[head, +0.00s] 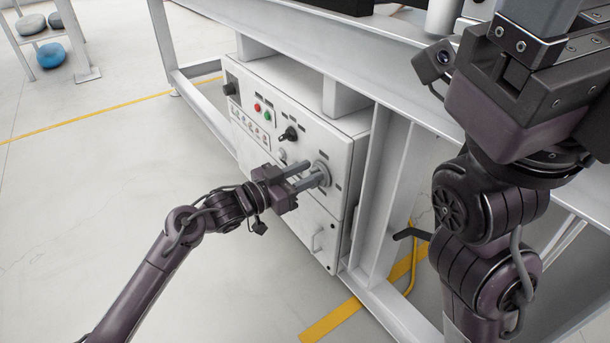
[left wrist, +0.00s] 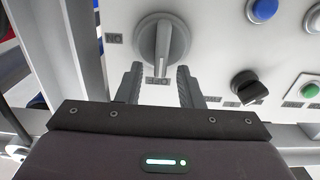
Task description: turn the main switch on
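The main switch (head: 321,173) is a large round grey rotary knob on the front of a white control cabinet (head: 340,205). In the left wrist view the knob (left wrist: 163,42) has a raised bar handle pointing down the picture, toward a small label. An upside-down "ON" label (left wrist: 113,38) lies left of it. My left gripper (head: 303,177) is open; its fingertips (left wrist: 159,72) stand either side of the handle's lower end, with gaps visible. My right gripper (head: 535,35) is at the upper right; its fingertips are cut off by the frame.
A black selector knob (head: 291,133) and red and green buttons (head: 262,110) sit on the same panel. A white steel frame (head: 385,205) surrounds the cabinet. A yellow floor line (head: 333,318) runs below.

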